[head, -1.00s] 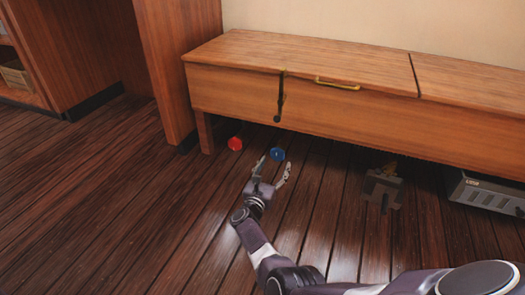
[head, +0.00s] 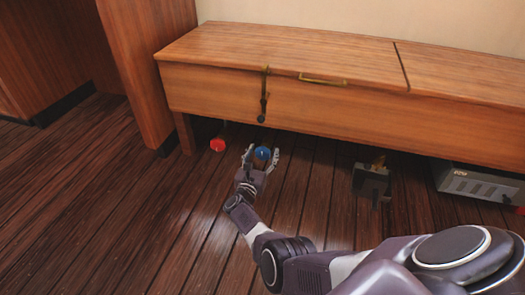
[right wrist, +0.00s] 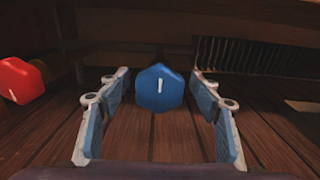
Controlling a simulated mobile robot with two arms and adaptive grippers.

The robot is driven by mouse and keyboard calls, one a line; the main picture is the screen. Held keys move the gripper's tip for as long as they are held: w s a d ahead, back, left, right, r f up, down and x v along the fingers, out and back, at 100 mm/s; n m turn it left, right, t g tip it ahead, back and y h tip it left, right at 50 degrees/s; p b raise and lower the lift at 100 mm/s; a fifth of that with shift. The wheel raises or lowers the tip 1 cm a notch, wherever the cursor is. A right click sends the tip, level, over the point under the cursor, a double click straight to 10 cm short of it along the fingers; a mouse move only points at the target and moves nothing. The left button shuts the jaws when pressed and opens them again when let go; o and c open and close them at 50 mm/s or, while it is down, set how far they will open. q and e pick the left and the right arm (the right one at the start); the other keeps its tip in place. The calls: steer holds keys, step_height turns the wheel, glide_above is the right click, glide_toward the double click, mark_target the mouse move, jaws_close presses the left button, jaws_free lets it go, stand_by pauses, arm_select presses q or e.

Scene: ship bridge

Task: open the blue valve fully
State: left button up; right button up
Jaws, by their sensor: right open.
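The blue valve (head: 263,153) is a small blue knob low under the wooden bench. In the right wrist view the blue valve (right wrist: 160,88) faces me, with a short white mark standing upright on its face. My right gripper (head: 261,152) is open, and its fingers point at the valve. In the right wrist view my right gripper (right wrist: 160,85) has one finger on each side of the knob, with a gap on both sides. The knob sits near the fingertips, and I cannot tell if it is fully between them. My left gripper is not in view.
A red valve (head: 217,145) is left of the blue one, and the red valve also shows in the right wrist view (right wrist: 20,81). The bench (head: 200,88) overhangs both. A dark bracket-like item (head: 371,182) and a grey vented box (head: 475,184) are to the right.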

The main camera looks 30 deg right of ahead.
steer(key=shift+c, duration=0.5)
steer(key=c, duration=1)
steer(key=shift+c, duration=0.3)
